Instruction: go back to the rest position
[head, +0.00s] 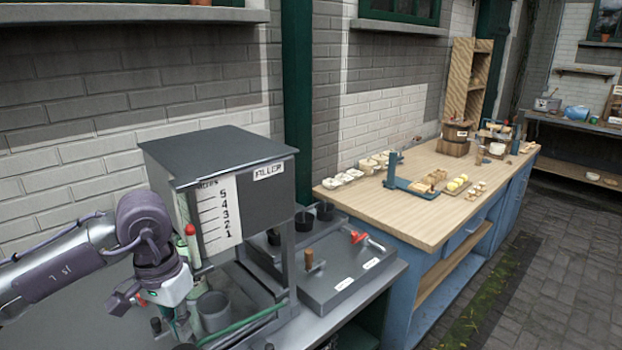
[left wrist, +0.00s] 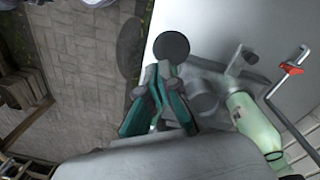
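My left gripper (head: 178,318) hangs low at the front of the grey bench, left of the filler's post. In the left wrist view its two teal fingers (left wrist: 160,80) lean in toward each other, with their grey tips close together. A dark round disc (left wrist: 171,46) shows just beyond the tips. I cannot tell whether the fingers touch it or hold anything. My right gripper is not in view.
The dark filler box (head: 222,165) stands close beside my left arm. A grey cup (head: 213,308) is near the gripper. The wooden-topped blue table (head: 400,222) is at the right, with open paving beyond.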

